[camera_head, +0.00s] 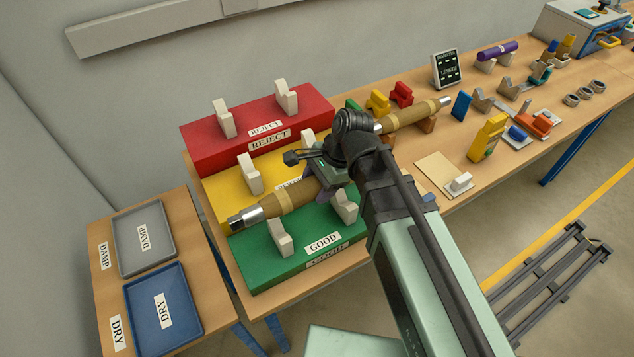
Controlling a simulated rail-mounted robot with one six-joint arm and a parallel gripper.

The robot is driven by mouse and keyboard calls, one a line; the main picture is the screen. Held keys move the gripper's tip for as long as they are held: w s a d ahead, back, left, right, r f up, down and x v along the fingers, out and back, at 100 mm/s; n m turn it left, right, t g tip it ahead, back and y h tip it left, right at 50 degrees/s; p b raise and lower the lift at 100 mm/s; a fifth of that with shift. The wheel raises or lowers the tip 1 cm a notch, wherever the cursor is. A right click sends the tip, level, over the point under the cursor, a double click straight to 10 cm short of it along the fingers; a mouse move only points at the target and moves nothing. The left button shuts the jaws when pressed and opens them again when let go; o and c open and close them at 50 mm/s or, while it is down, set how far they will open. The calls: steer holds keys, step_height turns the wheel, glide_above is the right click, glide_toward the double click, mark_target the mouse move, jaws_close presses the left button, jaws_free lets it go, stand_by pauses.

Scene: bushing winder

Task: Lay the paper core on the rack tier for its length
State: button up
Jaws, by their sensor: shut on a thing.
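A tan paper core (285,198) with a silver left end is in my gripper (322,178), which is shut on it near the core's right part. The arm hides that end. The core appears over the boundary of the yellow and green tiers; I cannot tell whether it touches anything. The stepped rack has a red REJECT tier (215,150) at the back, a yellow tier (222,196) with a partly hidden label, and a green GOOD tier (300,262) in front. Each tier bears pale upright supports. The green tier's supports (279,238) show in front of the core.
A second core (408,117) rests on supports to the right. A display (445,69) labelled for diameter and length stands behind. Several coloured gauges and a yellow device (487,138) crowd the bench. Grey DAMP (126,253) and blue DRY (140,331) trays lie left, empty.

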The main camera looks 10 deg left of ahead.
steer(key=shift+f+b, duration=4.1)
steer(key=shift+f+b, duration=0.4)
steer(key=o, duration=1.6)
steer(key=p+v, duration=1)
steer(key=shift+r, duration=0.4)
steer(key=shift+w+d+r, duration=0.1)
steer(key=shift+d+r, duration=0.05)
steer(key=shift+r, duration=0.05)
steer(key=shift+f, duration=0.2)
